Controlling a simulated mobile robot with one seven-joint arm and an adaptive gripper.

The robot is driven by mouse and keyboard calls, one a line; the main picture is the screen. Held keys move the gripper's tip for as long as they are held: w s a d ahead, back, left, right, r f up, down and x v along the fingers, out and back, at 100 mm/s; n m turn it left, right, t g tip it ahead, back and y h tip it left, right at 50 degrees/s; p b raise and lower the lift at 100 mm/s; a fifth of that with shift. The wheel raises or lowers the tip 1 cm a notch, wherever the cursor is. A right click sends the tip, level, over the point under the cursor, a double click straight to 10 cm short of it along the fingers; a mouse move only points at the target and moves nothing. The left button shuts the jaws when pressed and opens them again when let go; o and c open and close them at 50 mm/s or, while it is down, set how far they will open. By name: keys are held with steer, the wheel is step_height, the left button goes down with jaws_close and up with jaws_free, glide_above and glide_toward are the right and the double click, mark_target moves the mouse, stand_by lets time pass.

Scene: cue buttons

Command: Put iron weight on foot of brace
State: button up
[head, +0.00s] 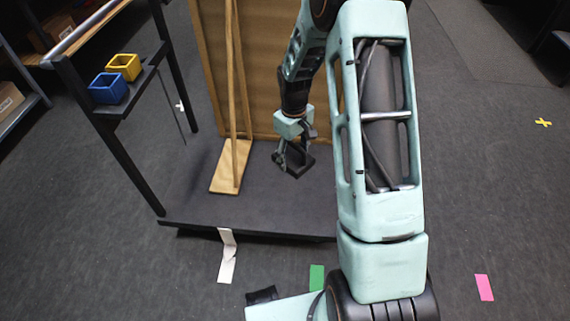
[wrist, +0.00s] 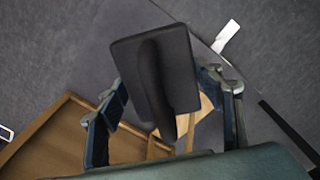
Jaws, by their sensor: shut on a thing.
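The iron weight (head: 298,163) is a dark block with a raised handle. It also shows in the wrist view (wrist: 178,62), large and close to the camera. My gripper (head: 291,150) is shut on the weight's handle, over the dark platform just right of the wooden brace. The brace is a tall, thin wooden frame with a flat foot (head: 229,178) lying on the platform. The foot is bare in the head view. In the wrist view the weight and fingers hide part of the wood below. I cannot tell how high the weight is above the platform.
A brown panel (head: 208,70) stands behind the brace. A dark side rack (head: 110,130) at left carries a blue bin (head: 108,89) and a yellow bin (head: 124,66). The dark platform (head: 262,210) is clear in front of the foot. Tape marks lie on the floor.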

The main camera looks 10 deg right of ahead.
steer(key=s+a+r+m, duration=0.1)
steer(key=s+r+m, duration=0.1)
steer(key=r, duration=0.8)
steer(key=s+a+r+m, duration=0.1)
steer(key=r+m, duration=0.3)
steer(key=r, duration=0.6)
steer(key=shift+s+a+r+m, duration=0.15)
steer(key=shift+s+a+m, duration=0.15)
steer(key=shift+s, duration=0.35)
steer(key=shift+a, duration=0.1)
